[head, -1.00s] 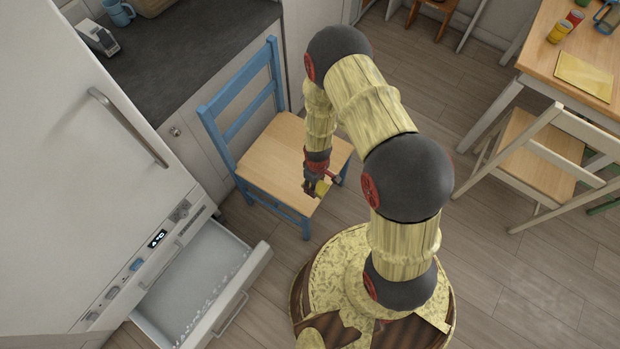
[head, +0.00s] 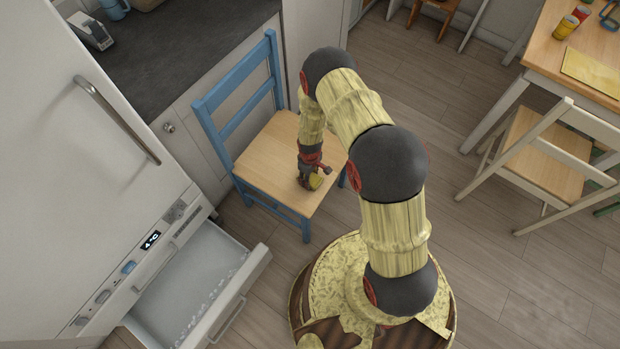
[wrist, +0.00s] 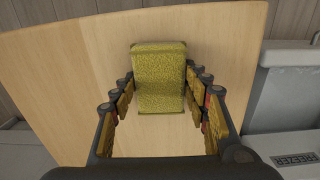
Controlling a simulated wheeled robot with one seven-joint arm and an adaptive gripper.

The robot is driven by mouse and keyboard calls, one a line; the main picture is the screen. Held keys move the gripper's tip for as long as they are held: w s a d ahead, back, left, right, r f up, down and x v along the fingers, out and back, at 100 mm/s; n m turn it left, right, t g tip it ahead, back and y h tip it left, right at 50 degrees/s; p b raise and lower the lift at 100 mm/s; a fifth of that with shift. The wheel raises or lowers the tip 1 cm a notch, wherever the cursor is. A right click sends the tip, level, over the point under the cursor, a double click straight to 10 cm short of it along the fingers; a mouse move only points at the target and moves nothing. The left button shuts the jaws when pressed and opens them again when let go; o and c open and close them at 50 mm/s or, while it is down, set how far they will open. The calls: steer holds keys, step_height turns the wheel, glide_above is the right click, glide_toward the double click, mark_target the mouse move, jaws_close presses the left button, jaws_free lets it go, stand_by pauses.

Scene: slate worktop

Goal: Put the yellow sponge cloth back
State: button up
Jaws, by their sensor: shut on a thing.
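The yellow sponge cloth (wrist: 160,78) is a thick, rough-textured yellow block in the wrist view, between my fingers. My gripper (wrist: 161,112) is shut on it. In the head view my gripper (head: 311,181) hangs over the wooden seat of the blue chair (head: 270,150), and a bit of the sponge cloth (head: 316,182) shows at its tip. I cannot tell whether the cloth touches the seat.
An open freezer drawer (head: 245,280) juts out left of my base, below the white fridge (head: 60,150). A dark worktop (head: 190,45) lies behind the chair. At the right, a table (head: 545,60) holds cans and a flat yellow sheet (head: 597,75), with a folding chair (head: 545,165) beside it.

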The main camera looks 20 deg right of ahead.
steer(key=o, duration=1.2)
